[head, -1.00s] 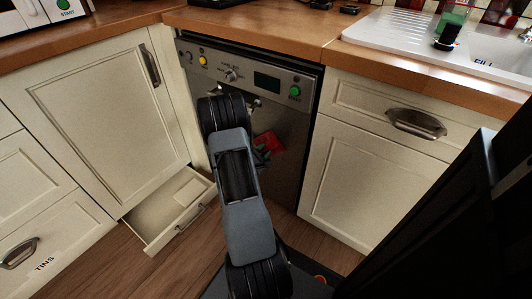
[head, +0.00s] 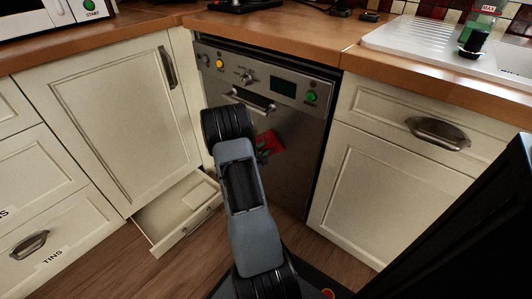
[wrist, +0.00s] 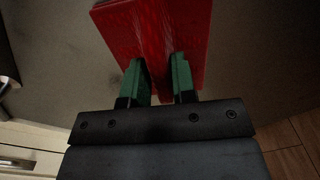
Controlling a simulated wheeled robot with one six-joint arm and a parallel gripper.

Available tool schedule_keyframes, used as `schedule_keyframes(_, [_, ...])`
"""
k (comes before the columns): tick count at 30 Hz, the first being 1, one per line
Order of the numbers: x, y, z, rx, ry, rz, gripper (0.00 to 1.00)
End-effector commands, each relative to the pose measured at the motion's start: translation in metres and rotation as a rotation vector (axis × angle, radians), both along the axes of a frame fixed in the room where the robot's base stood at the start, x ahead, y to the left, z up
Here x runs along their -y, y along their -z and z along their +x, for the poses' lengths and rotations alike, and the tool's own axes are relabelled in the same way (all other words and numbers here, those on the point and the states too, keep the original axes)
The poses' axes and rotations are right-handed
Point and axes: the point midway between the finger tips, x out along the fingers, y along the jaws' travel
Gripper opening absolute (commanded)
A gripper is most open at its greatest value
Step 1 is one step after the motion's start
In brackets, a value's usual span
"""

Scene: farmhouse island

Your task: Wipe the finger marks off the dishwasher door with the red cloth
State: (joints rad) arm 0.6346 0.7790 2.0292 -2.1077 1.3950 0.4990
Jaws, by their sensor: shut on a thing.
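The dishwasher (head: 300,165) has a shut brushed-steel door with a control panel and bar handle on top. My gripper (head: 265,151) is in front of the door, below the handle. It is shut on the red cloth (head: 278,142). In the wrist view, the green fingertips of my gripper (wrist: 159,78) pinch the near part of the cloth (wrist: 150,30), which spreads out beyond them. The cloth lies at or very close to the door (wrist: 245,65); contact is not clear. Faint dark smudges show on the door left of the cloth; I cannot tell whether they are finger marks.
A low drawer (head: 180,215) stands open at the left of the dishwasher, near the floor. Cream cupboards (head: 115,120) flank the door. A wooden worktop (head: 290,40) runs above, with a white sink (head: 410,38) at the right. My arm hides part of the door.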

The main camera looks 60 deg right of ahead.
Motion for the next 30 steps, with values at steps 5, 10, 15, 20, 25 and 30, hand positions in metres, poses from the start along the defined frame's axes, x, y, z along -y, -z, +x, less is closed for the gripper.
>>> schedule_keyframes(5, [0.001, 0.0, 0.007, 0.003, -0.001, -0.002, 0.01])
schedule_keyframes(10, [0.001, 0.001, 0.02, 0.003, -0.003, -0.002, 0.01])
schedule_keyframes(15, [0.001, 0.001, 0.032, 0.003, -0.001, -0.001, 0.01])
schedule_keyframes(20, [0.002, 0.0, 0.041, 0.002, -0.001, -0.002, 0.01])
schedule_keyframes(25, [0.005, 0.001, 0.055, 0.003, -0.001, -0.001, 0.01])
schedule_keyframes(30, [0.007, 0.0, 0.066, 0.004, -0.001, -0.002, 0.01])
